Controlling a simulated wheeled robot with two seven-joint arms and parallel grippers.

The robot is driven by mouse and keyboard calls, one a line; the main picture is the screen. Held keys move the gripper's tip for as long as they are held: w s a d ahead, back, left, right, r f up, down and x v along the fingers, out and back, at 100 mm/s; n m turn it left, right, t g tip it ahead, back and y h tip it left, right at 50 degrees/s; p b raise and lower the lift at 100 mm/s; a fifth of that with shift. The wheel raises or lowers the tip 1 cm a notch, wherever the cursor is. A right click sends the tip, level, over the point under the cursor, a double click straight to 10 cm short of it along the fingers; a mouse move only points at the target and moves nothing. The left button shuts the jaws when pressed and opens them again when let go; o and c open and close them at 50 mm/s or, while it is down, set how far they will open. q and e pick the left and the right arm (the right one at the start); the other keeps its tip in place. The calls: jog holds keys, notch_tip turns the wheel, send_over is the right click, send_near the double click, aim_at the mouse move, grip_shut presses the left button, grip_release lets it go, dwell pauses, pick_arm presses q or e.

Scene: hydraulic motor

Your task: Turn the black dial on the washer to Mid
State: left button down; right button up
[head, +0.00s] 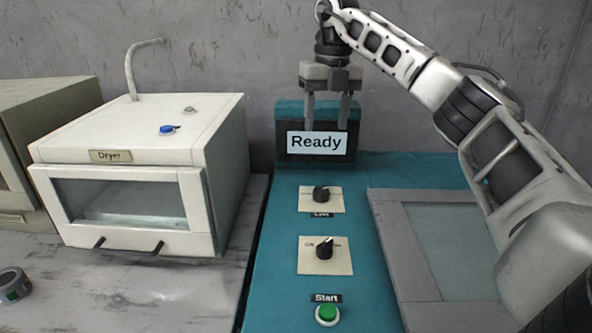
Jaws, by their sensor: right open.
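The washer (272,262) is a teal unit with a lid on its right side. Its upper black dial (321,194) sits on a cream plate, with a small dark label below it that is too small to read surely. A lower black dial (325,249) sits on a second cream plate, its pointer toward the upper right; the markings beside it are blurred. My right gripper (330,124) points down, its two fingers apart and empty, in front of the "Ready" display, behind and above the upper dial. It touches neither dial. My left gripper is out of view.
A "Ready" display (317,143) stands at the washer's back. A green Start button (327,314) is at the front. The grey-framed lid (410,250) lies to the right, below my right arm. A white dryer (140,170) with a blue button stands left. A grey round object (13,284) lies far left.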

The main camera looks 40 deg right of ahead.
aim_at(322, 190)
jog(key=f, duration=1.5)
jog(key=shift+s+a+f, duration=0.15)
jog(key=shift+s+a, duration=0.25)
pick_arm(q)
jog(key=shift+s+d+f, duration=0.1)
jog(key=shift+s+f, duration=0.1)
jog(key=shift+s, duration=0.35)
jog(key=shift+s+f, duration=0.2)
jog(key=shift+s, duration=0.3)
pick_arm(e)
jog(key=c, duration=1)
